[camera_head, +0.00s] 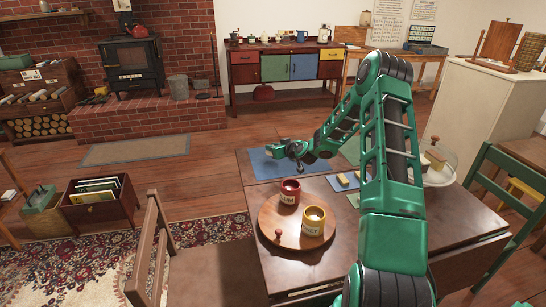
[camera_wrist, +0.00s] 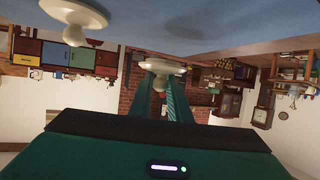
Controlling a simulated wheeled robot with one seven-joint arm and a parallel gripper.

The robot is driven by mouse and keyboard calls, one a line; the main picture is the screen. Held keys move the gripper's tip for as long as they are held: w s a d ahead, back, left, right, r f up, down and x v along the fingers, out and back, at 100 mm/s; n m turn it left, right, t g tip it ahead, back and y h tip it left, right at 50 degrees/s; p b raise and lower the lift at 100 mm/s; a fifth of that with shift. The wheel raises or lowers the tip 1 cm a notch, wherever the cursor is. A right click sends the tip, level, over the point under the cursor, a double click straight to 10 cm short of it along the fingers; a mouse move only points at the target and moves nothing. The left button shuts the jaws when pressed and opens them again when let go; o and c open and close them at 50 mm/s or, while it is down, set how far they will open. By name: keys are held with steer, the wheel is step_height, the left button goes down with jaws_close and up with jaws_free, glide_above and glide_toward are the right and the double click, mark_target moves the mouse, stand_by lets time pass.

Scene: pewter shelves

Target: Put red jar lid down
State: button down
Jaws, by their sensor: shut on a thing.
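My gripper (camera_head: 278,148) reaches low over the blue mat (camera_head: 262,168) at the table's far left. In the wrist view, my gripper (camera_wrist: 162,82) is shut on a round jar lid (camera_wrist: 165,67), which looks pale cream with a knob. The lid is close to the grey-blue surface; I cannot tell whether they touch. Another knobbed lid (camera_wrist: 75,22) lies on that surface to the left. The red jar (camera_head: 290,191) and yellow jar (camera_head: 313,221) stand on the round wooden tray (camera_head: 268,212), both without lids. The held lid is not clear in the head view.
A red knob (camera_head: 279,234) stands at the tray's front left. Chairs (camera_head: 152,245) flank the table. The mat's left part is clear.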

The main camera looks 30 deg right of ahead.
step_height(320, 180, down, 4)
steer(key=shift+f, duration=0.1)
stand_by(0.4)
steer(key=c, duration=1.7)
jaws_free()
steer(key=shift+o, duration=0.2)
